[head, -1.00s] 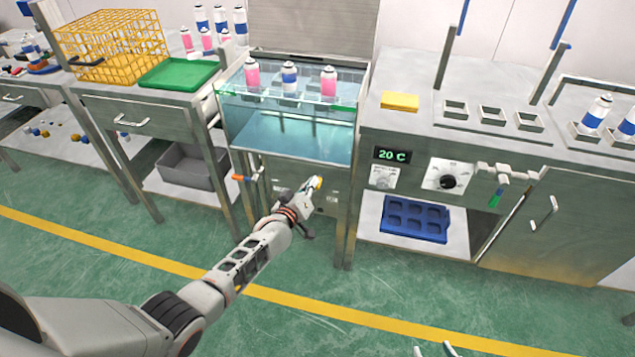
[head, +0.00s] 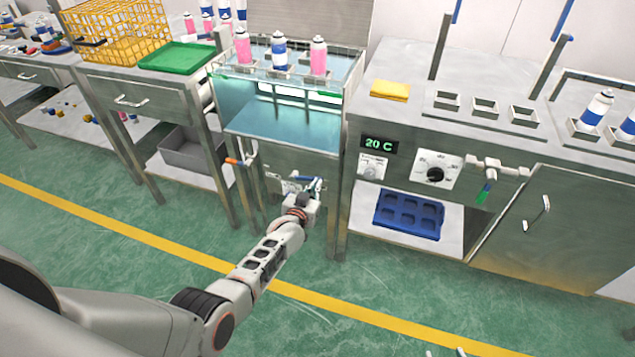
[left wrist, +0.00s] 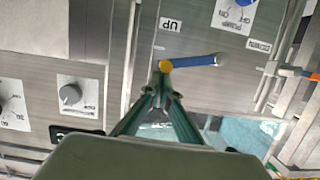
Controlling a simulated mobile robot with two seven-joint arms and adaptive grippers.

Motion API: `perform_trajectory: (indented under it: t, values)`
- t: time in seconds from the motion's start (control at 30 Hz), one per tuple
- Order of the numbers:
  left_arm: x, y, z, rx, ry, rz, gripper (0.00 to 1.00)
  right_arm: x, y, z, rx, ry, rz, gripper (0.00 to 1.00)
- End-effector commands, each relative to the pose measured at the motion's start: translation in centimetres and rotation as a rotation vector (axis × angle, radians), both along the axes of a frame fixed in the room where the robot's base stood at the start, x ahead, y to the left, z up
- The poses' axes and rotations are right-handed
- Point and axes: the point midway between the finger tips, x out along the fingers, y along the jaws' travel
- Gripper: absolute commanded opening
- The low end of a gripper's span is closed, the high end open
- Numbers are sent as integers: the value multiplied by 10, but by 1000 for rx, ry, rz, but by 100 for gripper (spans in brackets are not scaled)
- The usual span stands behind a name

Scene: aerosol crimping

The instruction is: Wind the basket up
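The basket (head: 279,77) is at the top of the glass-walled water bath (head: 246,122) and holds a row of pink and blue-banded cans (head: 279,52), their bodies above the rim. The crank has a blue arm (left wrist: 200,61) and a yellow knob (left wrist: 165,66) on the bath's steel front, beside an UP label (left wrist: 170,24). My left gripper (head: 315,188) is at the crank. In the left wrist view its fingers (left wrist: 161,92) close together at the yellow knob, partly hiding the grip. Of my right arm, only small pale tips (head: 445,352) seem to show at the bottom edge.
An orange-handled valve (head: 238,162) sticks out left of the crank. A bench with a dial (head: 435,174), a display (head: 379,144) and a blue tray (head: 408,214) stands right. A yellow wire crate (head: 115,30) and green tray (head: 177,56) are left. Floor in front is clear.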

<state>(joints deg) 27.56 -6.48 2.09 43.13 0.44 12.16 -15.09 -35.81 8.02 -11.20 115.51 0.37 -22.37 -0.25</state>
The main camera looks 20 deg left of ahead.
Motion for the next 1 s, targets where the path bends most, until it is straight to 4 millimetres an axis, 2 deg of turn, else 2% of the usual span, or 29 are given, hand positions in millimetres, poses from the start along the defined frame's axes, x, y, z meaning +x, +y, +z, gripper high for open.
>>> perform_trajectory:
  t: [0.03,0.3,0.5,1.0]
  values:
    - [-5,-1,-17,0,18,-2,0,-1,-1,-7,-3,5,0,40]
    - [-5,-4,-31,-4,16,-1,0,-1,-1,-11,-11,2,4,40]
    - [-4,-5,-35,-6,13,-1,0,-4,-2,-17,-18,12,6,40]
    - [-4,-6,-35,-6,11,-1,0,-2,-3,-14,-18,5,6,40]
